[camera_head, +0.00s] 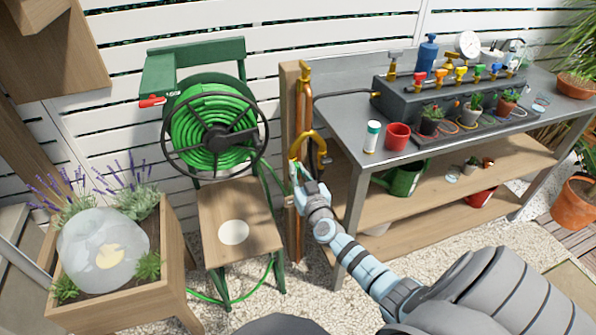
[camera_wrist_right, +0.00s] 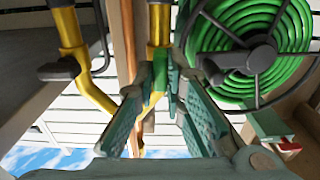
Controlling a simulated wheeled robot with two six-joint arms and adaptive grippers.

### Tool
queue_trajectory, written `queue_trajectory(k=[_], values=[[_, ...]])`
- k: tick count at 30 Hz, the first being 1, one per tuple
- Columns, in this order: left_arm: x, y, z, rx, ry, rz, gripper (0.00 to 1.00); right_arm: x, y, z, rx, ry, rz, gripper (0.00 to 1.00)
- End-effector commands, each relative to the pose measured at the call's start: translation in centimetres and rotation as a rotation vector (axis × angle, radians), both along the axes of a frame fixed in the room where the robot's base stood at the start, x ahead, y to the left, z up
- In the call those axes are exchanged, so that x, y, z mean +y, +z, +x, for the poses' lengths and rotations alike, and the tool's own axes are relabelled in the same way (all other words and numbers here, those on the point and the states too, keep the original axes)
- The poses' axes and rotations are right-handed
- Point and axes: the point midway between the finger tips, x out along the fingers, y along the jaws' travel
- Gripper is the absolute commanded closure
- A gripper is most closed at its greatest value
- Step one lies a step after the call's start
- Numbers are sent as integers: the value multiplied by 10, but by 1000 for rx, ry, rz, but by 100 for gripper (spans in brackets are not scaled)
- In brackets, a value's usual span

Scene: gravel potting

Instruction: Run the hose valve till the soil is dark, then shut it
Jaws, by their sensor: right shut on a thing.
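A yellow brass tap (camera_head: 318,142) with a dark handle stands on the copper-coloured standpipe beside the grey bench. My right gripper (camera_head: 304,174) is at the lower part of this tap. In the right wrist view its fingers (camera_wrist_right: 163,80) are closed around a yellow and green part of the brass pipework (camera_wrist_right: 157,38); the fingers hide the exact grip. A second yellow tap piece (camera_wrist_right: 72,45) with a dark handle shows left there. A green hose (camera_head: 215,118) is wound on the reel. Brown soil shows in the wooden planter (camera_head: 125,310) at left. My left gripper is out of view.
A wooden stool (camera_head: 255,215) stands under the reel. The grey bench (camera_head: 350,95) at right carries small pots, coloured valves, a red cup (camera_head: 397,137) and a white bottle (camera_head: 372,137).

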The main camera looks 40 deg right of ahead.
Motion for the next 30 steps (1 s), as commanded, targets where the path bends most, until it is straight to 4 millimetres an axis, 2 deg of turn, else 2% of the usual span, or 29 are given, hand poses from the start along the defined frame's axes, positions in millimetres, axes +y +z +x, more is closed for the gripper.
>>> queue_trajectory(k=[11,30], values=[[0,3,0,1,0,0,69,1,0,-1,-41,0,123,100],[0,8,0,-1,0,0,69,-1,-3,-2,-228,-1,666,100]])
